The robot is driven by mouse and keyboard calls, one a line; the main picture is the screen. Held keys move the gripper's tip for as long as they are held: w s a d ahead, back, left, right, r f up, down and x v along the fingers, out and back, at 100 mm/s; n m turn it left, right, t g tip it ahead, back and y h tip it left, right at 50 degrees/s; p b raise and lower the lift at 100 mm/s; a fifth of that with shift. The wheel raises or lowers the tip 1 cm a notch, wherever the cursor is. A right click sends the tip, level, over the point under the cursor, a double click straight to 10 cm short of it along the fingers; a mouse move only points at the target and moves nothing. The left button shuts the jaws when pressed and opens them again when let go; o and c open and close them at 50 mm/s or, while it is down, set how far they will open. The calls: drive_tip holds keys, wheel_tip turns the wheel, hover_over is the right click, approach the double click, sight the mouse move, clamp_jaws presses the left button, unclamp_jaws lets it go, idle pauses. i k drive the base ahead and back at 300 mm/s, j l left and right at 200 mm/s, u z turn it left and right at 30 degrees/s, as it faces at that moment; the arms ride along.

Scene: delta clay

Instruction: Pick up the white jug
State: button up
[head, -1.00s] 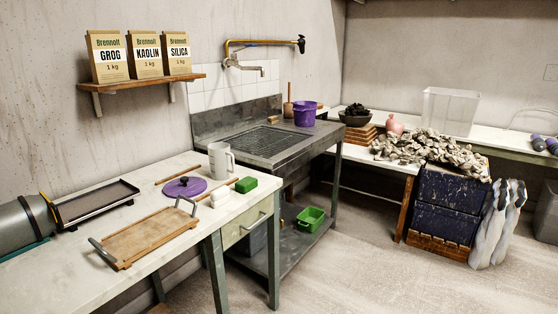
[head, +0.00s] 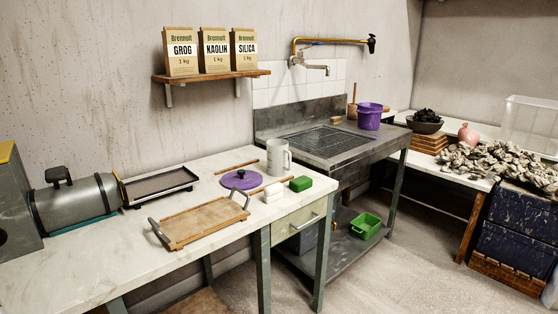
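The white jug (head: 278,157) stands upright at the back right of the pale worktop (head: 105,262), close to the sink unit. Its handle faces right. A purple disc with a dark knob (head: 240,180) lies to its left, and a white block (head: 274,192) and a green block (head: 300,184) lie in front of it. A thin wooden stick passes near its base. My gripper is not in view.
A wooden tray with handles (head: 203,222), a dark shallow tray (head: 160,186) and a grey cylinder (head: 78,203) take up the worktop's left and middle. A shelf (head: 212,76) with three bags hangs above. The worktop's front left is clear.

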sight(278, 151)
drive_tip(key=u, duration=0.4)
drive_tip(key=i+l+u, duration=0.5)
drive_tip(key=l+u, duration=0.15)
drive_tip(key=l, duration=0.2)
drive_tip(key=i+l, duration=0.15)
drive_tip(key=l, duration=0.25)
drive_tip(key=i+l+u, duration=0.1)
drive_tip(key=l, duration=0.3)
drive_tip(key=i+l, duration=0.2)
drive_tip(key=l, duration=0.2)
drive_tip(key=i+l+u, duration=0.1)
drive_tip(key=l, duration=0.3)
drive_tip(key=i+l, duration=0.2)
drive_tip(key=l, duration=0.2)
drive_tip(key=i+l, duration=0.15)
drive_tip(key=i, duration=0.15)
drive_tip(key=i+l, duration=0.15)
drive_tip(key=i, duration=0.15)
